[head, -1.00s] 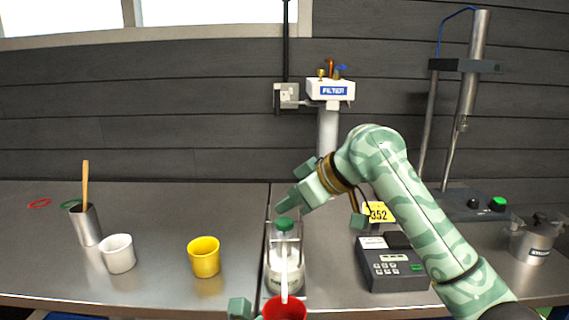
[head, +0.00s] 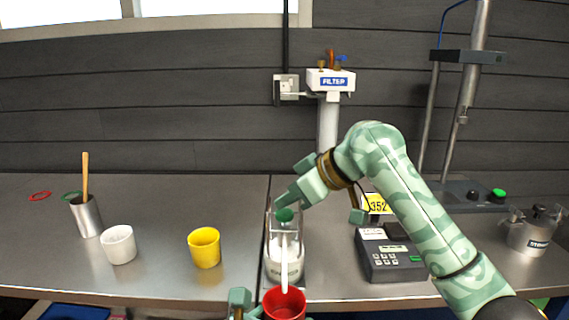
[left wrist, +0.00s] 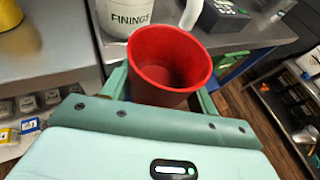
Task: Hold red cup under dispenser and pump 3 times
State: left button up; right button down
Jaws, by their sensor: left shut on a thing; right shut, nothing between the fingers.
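The red cup (head: 272,304) is at the bottom of the head view, cut by the frame edge, and looks upright. My left gripper (head: 246,308) is shut on it; in the left wrist view the red cup (left wrist: 165,92) sits between the two fingers. The spout reaches toward the viewer, over the cup in the head view. In the left wrist view the jar (left wrist: 130,18) reads "FININGS". My right gripper (head: 287,199) is shut and empty, close at the pump head; contact is unclear.
A yellow cup (head: 204,248), a white cup (head: 118,245) and a metal holder (head: 86,217) stand on the left counter (head: 160,215). A keypad device (head: 388,257) stands right of the jar, below my right arm. A filter column (head: 328,125) rises behind.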

jog(key=shift+f, duration=1.2)
jog(key=shift+r, duration=1.6)
jog(key=shift+f, duration=1.6)
jog(key=shift+r, duration=1.6)
jog(key=shift+f, duration=0.1)
